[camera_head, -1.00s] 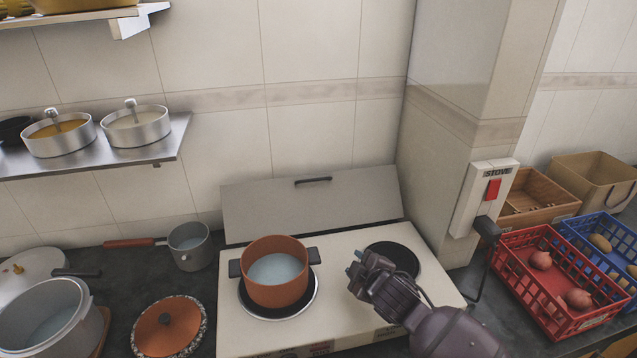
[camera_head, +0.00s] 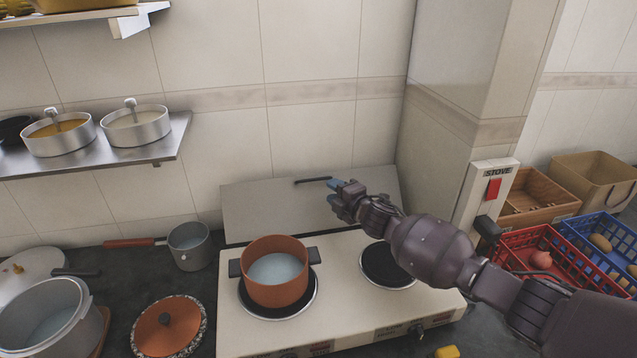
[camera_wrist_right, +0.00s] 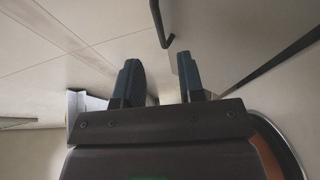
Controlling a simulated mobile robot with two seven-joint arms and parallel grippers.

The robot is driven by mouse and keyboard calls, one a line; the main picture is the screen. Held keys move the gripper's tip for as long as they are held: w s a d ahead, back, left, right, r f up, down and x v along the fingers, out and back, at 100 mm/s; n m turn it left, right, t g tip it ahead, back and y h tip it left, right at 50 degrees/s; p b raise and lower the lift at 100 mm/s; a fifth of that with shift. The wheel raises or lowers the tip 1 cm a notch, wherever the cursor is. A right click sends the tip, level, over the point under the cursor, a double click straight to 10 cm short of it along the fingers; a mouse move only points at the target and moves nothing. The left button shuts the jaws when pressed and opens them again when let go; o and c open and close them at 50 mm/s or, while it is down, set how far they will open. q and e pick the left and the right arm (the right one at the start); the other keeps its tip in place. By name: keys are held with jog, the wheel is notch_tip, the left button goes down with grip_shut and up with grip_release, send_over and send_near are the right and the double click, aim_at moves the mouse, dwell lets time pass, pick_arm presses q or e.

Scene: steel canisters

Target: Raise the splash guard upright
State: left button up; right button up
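The splash guard (camera_head: 270,208) is a flat grey panel along the back of the stove, leaning back near the tiled wall. Its short black handle (camera_head: 312,180) is near the top edge; the handle also shows in the right wrist view (camera_wrist_right: 160,25). My right gripper (camera_head: 338,193) is in front of the guard's upper part, just right of the handle. In the right wrist view its two fingers (camera_wrist_right: 160,82) are apart, with the handle ahead of them. I cannot tell whether a finger touches the panel. My left gripper is not in view.
An orange pot (camera_head: 276,272) stands on the left burner; the right burner (camera_head: 388,266) is empty. My right arm crosses above the stove's right side. A small saucepan (camera_head: 190,246) stands left of the guard. A stove switch box (camera_head: 484,195) is on the pillar.

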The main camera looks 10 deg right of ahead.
aim_at(316, 180)
jog(key=shift+b+x, duration=0.65)
jog(key=shift+x, duration=3.1)
jog(key=shift+r, duration=0.1)
grip_shut()
